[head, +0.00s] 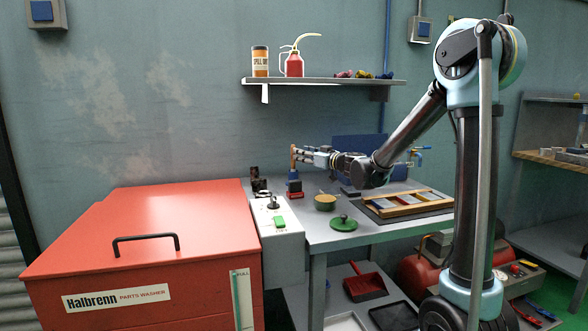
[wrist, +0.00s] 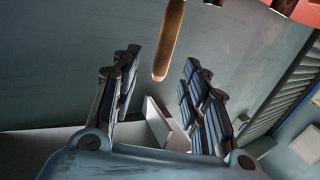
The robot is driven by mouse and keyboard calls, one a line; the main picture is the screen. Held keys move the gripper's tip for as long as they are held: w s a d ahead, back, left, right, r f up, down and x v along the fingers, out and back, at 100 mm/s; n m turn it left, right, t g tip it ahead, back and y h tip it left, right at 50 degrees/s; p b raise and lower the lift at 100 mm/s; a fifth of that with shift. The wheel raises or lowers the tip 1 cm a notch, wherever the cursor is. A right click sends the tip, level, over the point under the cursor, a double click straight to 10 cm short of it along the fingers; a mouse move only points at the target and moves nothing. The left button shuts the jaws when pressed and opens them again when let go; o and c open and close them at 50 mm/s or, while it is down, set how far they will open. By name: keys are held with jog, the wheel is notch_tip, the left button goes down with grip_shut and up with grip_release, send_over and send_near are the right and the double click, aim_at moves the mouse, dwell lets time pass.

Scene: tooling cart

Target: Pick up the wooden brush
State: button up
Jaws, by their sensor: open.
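The wooden brush (head: 293,157) shows in the head view as a thin brown upright piece at the tip of my gripper (head: 304,154). Below it is a small red and blue object (head: 294,188) on the bench; I cannot tell whether the brush rests in it. In the wrist view the brush's rounded wooden handle (wrist: 171,38) comes in from the top edge, between and beyond the fingertips of my open gripper (wrist: 161,64). Clear gaps show on both sides of the handle. The brush's other end is out of the wrist view.
A red parts washer (head: 150,232) stands left of the grey bench (head: 385,234). The bench bears a bowl (head: 325,202), a green round lid-like object (head: 343,224) and a wooden-framed tray (head: 448,203). A wall shelf (head: 330,81) with a red can (head: 294,66) is above.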

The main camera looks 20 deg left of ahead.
aim_at(293, 168)
jog(key=shift+x, duration=3.15)
grip_shut()
